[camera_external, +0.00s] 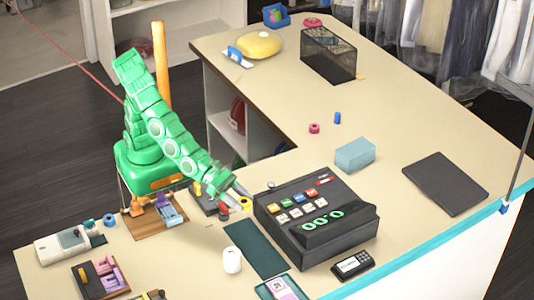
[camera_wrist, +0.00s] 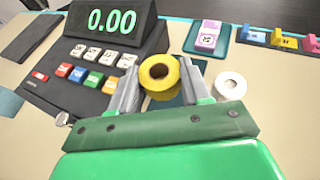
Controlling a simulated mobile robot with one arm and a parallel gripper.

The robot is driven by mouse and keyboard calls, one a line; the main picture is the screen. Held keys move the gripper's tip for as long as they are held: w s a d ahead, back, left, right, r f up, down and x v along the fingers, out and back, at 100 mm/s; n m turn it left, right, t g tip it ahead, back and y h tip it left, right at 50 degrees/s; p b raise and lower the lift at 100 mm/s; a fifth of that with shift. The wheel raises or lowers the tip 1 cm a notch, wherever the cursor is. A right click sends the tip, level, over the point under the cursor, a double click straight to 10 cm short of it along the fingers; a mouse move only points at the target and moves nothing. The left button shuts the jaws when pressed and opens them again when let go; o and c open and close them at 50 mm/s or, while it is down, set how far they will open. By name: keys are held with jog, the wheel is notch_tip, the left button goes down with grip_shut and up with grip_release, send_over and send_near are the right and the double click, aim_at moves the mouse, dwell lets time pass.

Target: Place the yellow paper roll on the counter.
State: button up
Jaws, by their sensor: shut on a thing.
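The yellow paper roll (camera_wrist: 160,73) has a dark hole at its core and sits between the two grey fingers of my gripper (camera_wrist: 159,84). My gripper is shut on it. In the external view the yellow roll (camera_external: 245,204) shows small at the fingertips, just left of the black cash register (camera_external: 318,220). It seems to be above the counter (camera_external: 400,130), but the height of the gap is hard to tell. The register shows in the wrist view (camera_wrist: 100,45) at the left, with a green 0.00 display.
A white roll (camera_external: 232,260) stands on the counter near the dark green mat (camera_external: 257,248). A card reader (camera_external: 352,265) and a tray with a purple item (camera_external: 282,289) are in front. A blue box (camera_external: 355,154) and dark pad (camera_external: 445,183) lie right; counter between is clear.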

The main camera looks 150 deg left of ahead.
jog(key=d+m+h, duration=0.1)
jog(key=d+h, duration=0.1)
jog(key=d, duration=0.7)
jog(key=shift+w+d+r+m+t, duration=0.25)
jog(key=shift+w+d+m+t, duration=0.05)
jog(key=shift+w+m+t, duration=0.1)
